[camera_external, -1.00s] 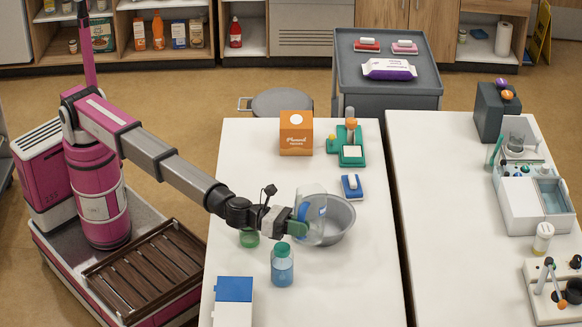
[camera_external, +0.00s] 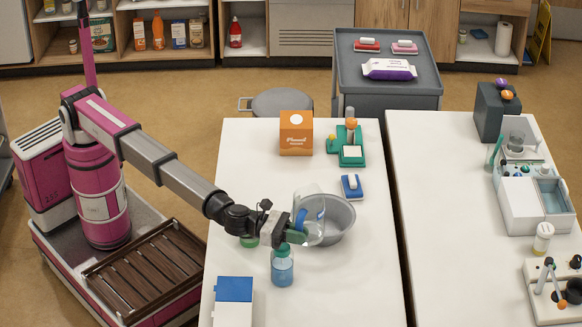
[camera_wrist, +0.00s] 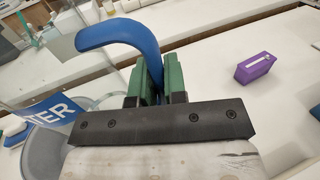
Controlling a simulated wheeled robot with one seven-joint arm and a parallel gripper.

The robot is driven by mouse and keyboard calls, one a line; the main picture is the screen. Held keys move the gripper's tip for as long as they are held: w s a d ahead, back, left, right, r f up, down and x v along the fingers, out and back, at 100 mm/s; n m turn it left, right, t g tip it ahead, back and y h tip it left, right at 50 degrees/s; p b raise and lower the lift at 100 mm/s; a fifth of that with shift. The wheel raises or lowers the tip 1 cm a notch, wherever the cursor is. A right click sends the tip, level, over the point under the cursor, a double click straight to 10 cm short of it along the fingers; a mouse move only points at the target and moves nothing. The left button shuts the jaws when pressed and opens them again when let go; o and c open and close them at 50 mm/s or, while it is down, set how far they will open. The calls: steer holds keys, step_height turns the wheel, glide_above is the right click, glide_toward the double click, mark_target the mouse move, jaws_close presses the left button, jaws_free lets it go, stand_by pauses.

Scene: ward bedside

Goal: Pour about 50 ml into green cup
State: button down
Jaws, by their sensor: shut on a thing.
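A clear pitcher (camera_external: 312,222) with a blue handle is held by my gripper (camera_external: 297,236) above the table, by the near side of the steel bowl. In the wrist view my gripper (camera_wrist: 160,85) has its green fingers shut on the blue handle (camera_wrist: 118,36). Part of the pitcher's label (camera_wrist: 50,110) shows at the left; its water level cannot be made out. The green cup (camera_external: 250,242) stands on the table under my wrist, left of the pitcher, and is mostly hidden by my arm. The cup's contents are not visible.
The steel bowl (camera_external: 343,219) stands just behind and right of the pitcher. A blue bottle (camera_external: 282,269) is close in front of my gripper. A blue-and-white box (camera_external: 233,300) is at the front left. An orange carton (camera_external: 296,133) stands farther back. The table's right front is clear.

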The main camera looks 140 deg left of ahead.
mark_target(299, 222)
step_height(299, 222, up, 4)
steer(key=shift+f, duration=0.1)
steer(key=s+d, duration=0.6)
steer(key=d, duration=0.3)
steer(key=s+d, duration=0.7)
steer(key=d, duration=0.2)
step_height(299, 222, down, 10)
steer(key=shift+f, duration=0.2)
